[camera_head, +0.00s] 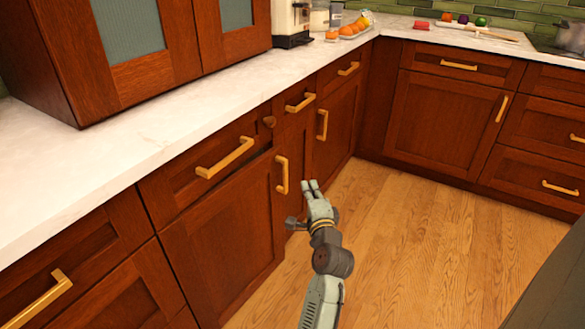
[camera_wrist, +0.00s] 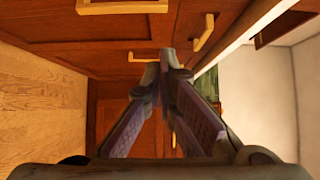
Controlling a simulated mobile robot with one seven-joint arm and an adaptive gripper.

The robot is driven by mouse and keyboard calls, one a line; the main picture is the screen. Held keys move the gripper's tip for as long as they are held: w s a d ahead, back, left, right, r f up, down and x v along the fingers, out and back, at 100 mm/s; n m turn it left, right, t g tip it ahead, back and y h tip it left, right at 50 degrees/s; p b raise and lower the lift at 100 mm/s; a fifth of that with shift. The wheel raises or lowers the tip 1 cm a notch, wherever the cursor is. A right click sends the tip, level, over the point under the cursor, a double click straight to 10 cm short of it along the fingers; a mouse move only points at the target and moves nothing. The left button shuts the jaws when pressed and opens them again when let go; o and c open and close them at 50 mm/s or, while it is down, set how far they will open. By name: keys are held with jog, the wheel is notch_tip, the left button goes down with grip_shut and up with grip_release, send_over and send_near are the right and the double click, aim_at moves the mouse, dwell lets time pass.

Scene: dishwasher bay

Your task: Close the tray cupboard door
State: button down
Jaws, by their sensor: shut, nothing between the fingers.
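A red-brown lower cupboard door (camera_head: 222,240) with an upright brass handle (camera_head: 282,175) stands in the left run of cabinets in the head view. A dark line shows along its top edge; I cannot tell for sure how far it stands open. My gripper (camera_head: 311,185) is just right of that handle in the picture, in front of the cabinet fronts and above the floor. Its fingers are together and empty. In the wrist view my gripper (camera_wrist: 167,62) points along wooden fronts with brass handles. No contact with a door is visible. Which front is the tray cupboard is not marked.
A pale worktop (camera_head: 170,120) runs above the cabinets, with a glass-fronted cupboard (camera_head: 130,40) on it. Brass drawer handles (camera_head: 225,158) stick out from the fronts. Another cabinet run (camera_head: 440,120) closes off the far side. The wooden floor (camera_head: 400,230) is clear.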

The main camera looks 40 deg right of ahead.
aim_at(281, 162)
jog(key=w+d+p, duration=0.1)
jog(key=w+d, duration=0.1)
jog(key=w, duration=0.7)
jog(key=shift+w+p, duration=0.3)
jog(key=shift+w, duration=0.05)
jog(key=shift+n+t+y, duration=0.4)
jog(key=shift+n+y, duration=0.2)
jog(key=shift+y, duration=0.2)
jog(key=w+b, duration=0.3)
jog(key=w, duration=0.1)
jog(key=shift+w+a+f+b, duration=0.1)
jog(key=shift+a+f+b, duration=0.15)
jog(key=shift+a+b, duration=0.15)
jog(key=shift+w+a+r, duration=0.2)
jog(key=shift+w+r, duration=0.1)
jog(key=shift+r, duration=0.1)
